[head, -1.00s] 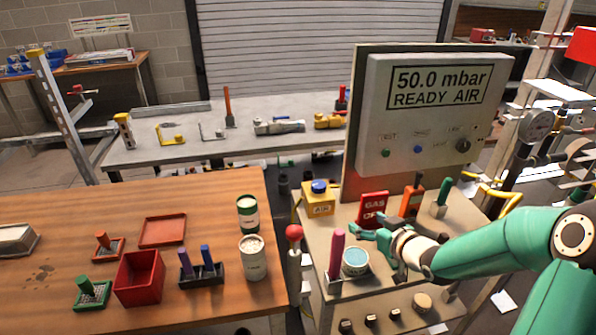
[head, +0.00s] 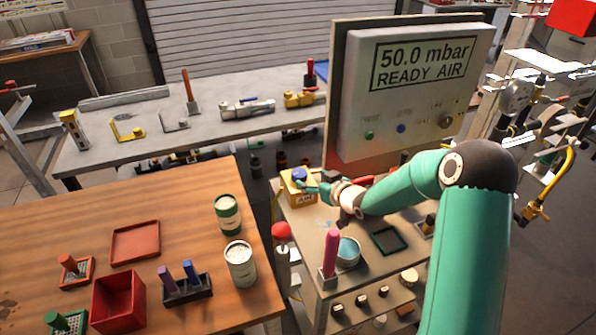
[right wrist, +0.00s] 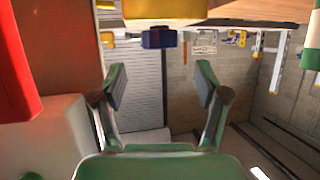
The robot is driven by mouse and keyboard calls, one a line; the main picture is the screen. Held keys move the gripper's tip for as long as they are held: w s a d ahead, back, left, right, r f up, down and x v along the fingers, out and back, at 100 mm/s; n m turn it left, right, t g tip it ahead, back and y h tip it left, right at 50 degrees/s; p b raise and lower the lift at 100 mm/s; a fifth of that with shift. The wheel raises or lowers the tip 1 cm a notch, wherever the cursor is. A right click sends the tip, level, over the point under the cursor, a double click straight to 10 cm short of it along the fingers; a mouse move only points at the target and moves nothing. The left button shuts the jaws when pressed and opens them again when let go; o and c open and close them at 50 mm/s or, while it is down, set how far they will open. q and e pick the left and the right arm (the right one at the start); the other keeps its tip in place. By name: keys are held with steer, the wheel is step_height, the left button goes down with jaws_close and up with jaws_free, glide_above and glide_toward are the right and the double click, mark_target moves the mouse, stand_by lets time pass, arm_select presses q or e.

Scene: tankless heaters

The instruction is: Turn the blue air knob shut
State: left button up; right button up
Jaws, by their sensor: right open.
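The blue air knob (head: 299,174) sits on top of a yellow box (head: 301,198) marked AIR, at the back left of the small bench. My right gripper (head: 314,188) is open, just right of the knob in the head view, and partly covers the box. In the right wrist view, which looks upside down, the knob (right wrist: 159,38) lies beyond and between the two open fingertips (right wrist: 160,82), with a gap to them. The yellow box (right wrist: 165,9) shows at the top edge there. My left gripper is not in view.
A grey panel (head: 413,90) reading "50.0 mbar READY AIR" stands behind my right arm. A pink handle (head: 330,252), a round tin (head: 348,252) and a red-topped lever (head: 281,231) are in front of the box. A wooden table (head: 180,217) with cans and trays is at left.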

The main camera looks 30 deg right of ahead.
mark_target(301, 175)
steer(key=p+x, duration=0.2)
steer(key=x, duration=0.6)
steer(key=shift+w, duration=0.2)
